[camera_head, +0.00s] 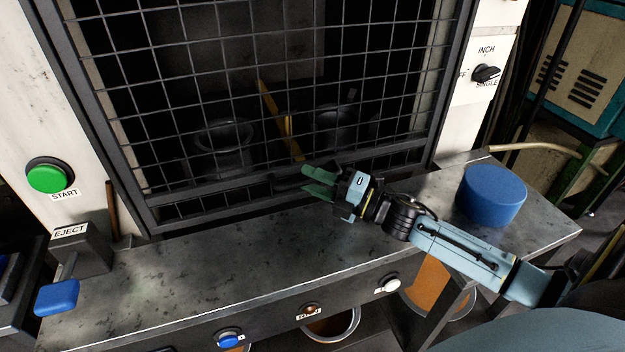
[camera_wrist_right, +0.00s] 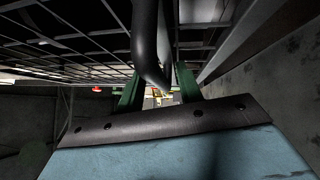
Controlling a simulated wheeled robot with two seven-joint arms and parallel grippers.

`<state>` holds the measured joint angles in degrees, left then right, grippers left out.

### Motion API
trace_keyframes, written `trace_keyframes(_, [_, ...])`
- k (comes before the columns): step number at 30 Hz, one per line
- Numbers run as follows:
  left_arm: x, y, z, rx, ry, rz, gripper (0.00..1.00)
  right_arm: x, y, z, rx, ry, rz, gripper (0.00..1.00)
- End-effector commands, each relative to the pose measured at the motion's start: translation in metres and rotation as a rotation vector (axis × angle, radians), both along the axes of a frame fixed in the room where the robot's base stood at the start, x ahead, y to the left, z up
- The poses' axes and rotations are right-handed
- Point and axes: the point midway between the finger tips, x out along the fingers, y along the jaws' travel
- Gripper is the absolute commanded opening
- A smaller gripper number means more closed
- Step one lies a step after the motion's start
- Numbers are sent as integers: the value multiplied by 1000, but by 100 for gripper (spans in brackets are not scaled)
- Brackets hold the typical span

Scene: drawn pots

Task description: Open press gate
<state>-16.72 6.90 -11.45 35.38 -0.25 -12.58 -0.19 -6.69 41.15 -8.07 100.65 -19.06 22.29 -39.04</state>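The press gate (camera_head: 290,95) is a wire mesh in a dark metal frame, and it stands closed across the press opening. Its mesh also shows in the right wrist view (camera_wrist_right: 65,35). My right gripper (camera_head: 308,182) is at the gate's bottom rail, its green fingers pointing left and spread apart. In the right wrist view, a dark rounded bar (camera_wrist_right: 147,45), which looks like the gate's handle, reaches down by the gap between the fingers (camera_wrist_right: 158,95). I cannot tell whether the fingers touch it. My left gripper is not in view.
A grey metal ledge (camera_head: 190,265) runs below the gate. A blue cylinder (camera_head: 492,195) stands on its right end. A green START button (camera_head: 48,176) and a blue EJECT lever (camera_head: 57,297) are at left; a black selector knob (camera_head: 486,73) is at right. Pots (camera_head: 224,140) show dimly behind the mesh.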

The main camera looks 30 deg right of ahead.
Motion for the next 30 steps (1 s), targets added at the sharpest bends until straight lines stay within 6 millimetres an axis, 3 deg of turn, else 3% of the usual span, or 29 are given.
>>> trace_keyframes(11, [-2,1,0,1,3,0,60,4,3,0,-1,1,0,36])
trace_keyframes(19, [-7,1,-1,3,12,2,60,4,3,0,-1,1,0,1])
trace_keyframes(30, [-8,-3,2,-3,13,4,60,5,4,4,0,-1,4,0])
